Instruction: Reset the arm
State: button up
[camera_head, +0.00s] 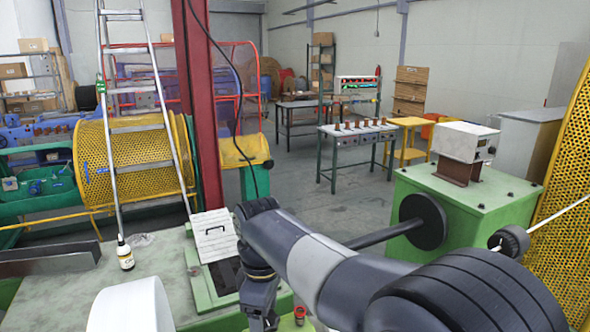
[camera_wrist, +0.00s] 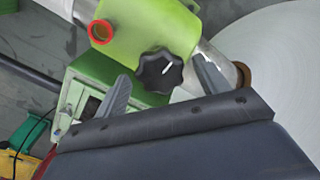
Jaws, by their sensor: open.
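My arm (camera_head: 320,270) reaches from the lower right to the middle of the head view, with its wrist bent downward. In the wrist view my gripper (camera_wrist: 161,67) is open, its two grey fingers apart. A black knob (camera_wrist: 158,74) with a white mark lies between the fingers in the picture. I cannot tell whether the fingers touch it. The knob is on a light green housing (camera_wrist: 145,28) with a red ring (camera_wrist: 100,31). In the head view the fingertips are not clear.
A green bench (camera_head: 160,270) bears a bottle (camera_head: 125,254) and a white cylinder (camera_head: 132,306). A red column (camera_head: 200,110) and ladder (camera_head: 135,130) stand behind. A green cabinet (camera_head: 455,205) carries a white box (camera_head: 465,142). Open floor (camera_head: 325,205) lies beyond my arm.

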jog(key=m, duration=0.7)
jog(key=shift+m, duration=0.4)
jog(key=m, duration=0.6)
jog(key=shift+m, duration=0.6)
jog(key=shift+r, duration=0.15)
